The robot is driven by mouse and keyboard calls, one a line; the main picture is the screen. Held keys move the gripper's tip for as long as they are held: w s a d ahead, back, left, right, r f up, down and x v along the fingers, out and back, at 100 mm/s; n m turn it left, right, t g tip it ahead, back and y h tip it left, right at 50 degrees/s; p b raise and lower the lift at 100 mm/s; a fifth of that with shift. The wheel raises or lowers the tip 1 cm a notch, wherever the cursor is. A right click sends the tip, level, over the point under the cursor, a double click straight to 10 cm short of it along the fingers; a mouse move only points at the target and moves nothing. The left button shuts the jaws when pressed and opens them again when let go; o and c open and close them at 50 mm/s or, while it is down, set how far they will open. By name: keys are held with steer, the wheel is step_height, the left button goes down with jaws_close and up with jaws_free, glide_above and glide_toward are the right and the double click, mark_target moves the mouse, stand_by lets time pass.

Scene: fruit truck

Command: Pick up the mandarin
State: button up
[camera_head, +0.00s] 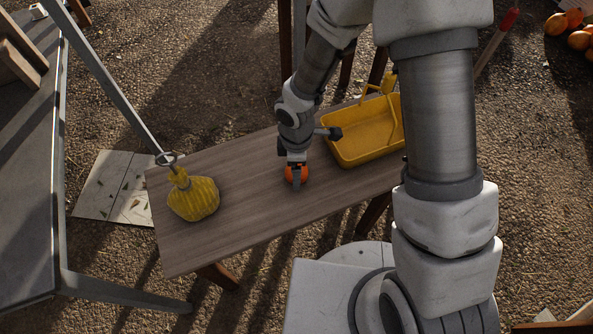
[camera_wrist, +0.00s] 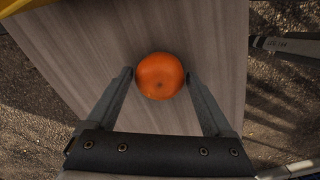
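An orange mandarin (camera_head: 303,174) lies on the wooden bench, partly hidden by my gripper in the head view. My gripper (camera_head: 297,180) points down at it from above. In the wrist view the mandarin (camera_wrist: 160,76) sits between the two fingertips of my gripper (camera_wrist: 160,75). The fingers are spread wide, with a small gap seeming to show on each side of the fruit. Whether the tips reach down beside it is hard to tell.
The bench (camera_head: 245,225) also holds a yellow tray (camera_head: 365,148) at its right and a yellow net bag (camera_head: 193,198) at its left. A metal-framed table (camera_head: 30,200) stands at the left. Bare bench surface lies between bag and mandarin.

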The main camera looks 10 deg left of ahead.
steer(key=c, duration=1.2)
steer(key=shift+r+p, duration=0.3)
steer(key=shift+r, duration=0.25)
step_height(320, 180, up, 4)
steer(key=shift+f+p, duration=0.1)
steer(key=shift+p, duration=0.75)
steer(key=s+d+r+p, duration=0.6)
steer(key=s+d+p, duration=0.1)
steer(key=p, duration=0.3)
steer(key=shift+s+d+p, duration=0.2)
steer(key=shift+d+p, duration=0.1)
steer(key=shift+d, duration=0.6)
